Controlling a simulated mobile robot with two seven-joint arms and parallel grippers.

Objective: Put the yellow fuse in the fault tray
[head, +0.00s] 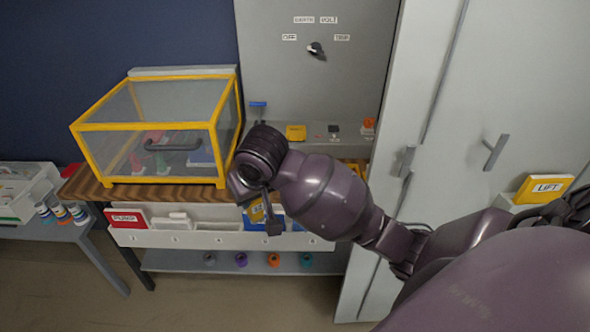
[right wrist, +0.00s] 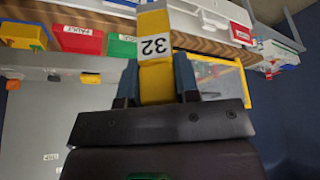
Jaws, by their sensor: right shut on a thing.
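My right gripper (head: 263,215) is shut on a yellow fuse (right wrist: 154,80) with a white label reading 32. In the right wrist view the fuse sticks out beyond the two fingers (right wrist: 155,85). A red tray (right wrist: 77,41) whose label seems to read FAULT shows left of the fuse there, apart from it, beside a green box. In the head view I cannot make out this tray; my right arm covers that part. My left gripper is not in view.
A clear case with a yellow frame (head: 78,135) stands on the wooden bench. A white rack (head: 160,237) runs along the bench front, with a red PUMP box (head: 126,218) at its left. A grey panel with a knob (head: 315,49) rises behind. Grey cabinet doors (head: 450,120) stand right.

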